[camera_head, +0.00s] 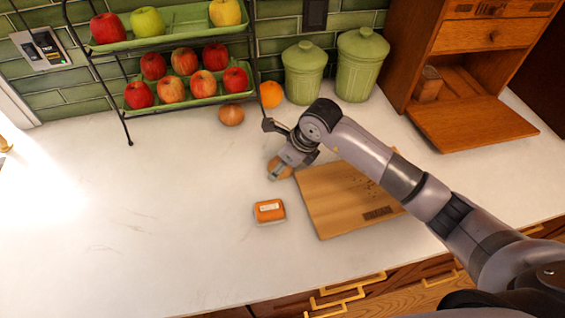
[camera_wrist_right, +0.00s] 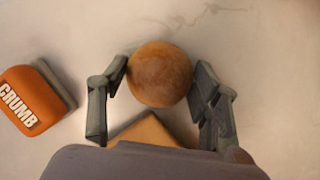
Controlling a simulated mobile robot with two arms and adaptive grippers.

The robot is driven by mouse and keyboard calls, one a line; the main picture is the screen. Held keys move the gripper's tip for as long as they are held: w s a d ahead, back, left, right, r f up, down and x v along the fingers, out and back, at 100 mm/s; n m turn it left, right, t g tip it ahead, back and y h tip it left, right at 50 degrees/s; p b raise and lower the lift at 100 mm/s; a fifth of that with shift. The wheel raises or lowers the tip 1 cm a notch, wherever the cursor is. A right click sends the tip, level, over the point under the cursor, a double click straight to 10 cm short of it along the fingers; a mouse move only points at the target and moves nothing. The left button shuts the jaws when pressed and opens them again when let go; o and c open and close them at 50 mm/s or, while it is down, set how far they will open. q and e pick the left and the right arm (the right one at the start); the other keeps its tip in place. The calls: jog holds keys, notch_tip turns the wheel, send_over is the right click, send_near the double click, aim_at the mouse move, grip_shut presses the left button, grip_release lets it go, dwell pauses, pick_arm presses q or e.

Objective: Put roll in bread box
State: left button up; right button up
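A round brown roll (camera_head: 279,168) lies on the white counter by the left corner of the cutting board. My right gripper (camera_head: 284,168) is over it, partly covering it. In the right wrist view the roll (camera_wrist_right: 160,74) sits between the open fingertips (camera_wrist_right: 160,72), very close to both; firm contact does not show. The wooden bread box (camera_head: 468,75) stands at the back right with its front door (camera_head: 472,125) lowered flat. A brownish object (camera_head: 428,84), not clear, is inside at its left. My left gripper is not in view.
The cutting board (camera_head: 345,197) and an orange "CRUMB" box (camera_head: 269,211) are close to my right gripper. A tiered apple rack (camera_head: 180,97), another round brown item (camera_head: 231,115), an orange (camera_head: 271,94) and two green canisters (camera_head: 304,72) stand behind. The left counter is clear.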

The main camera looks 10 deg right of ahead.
jog(key=o, duration=0.4)
jog(key=shift+c, duration=0.2)
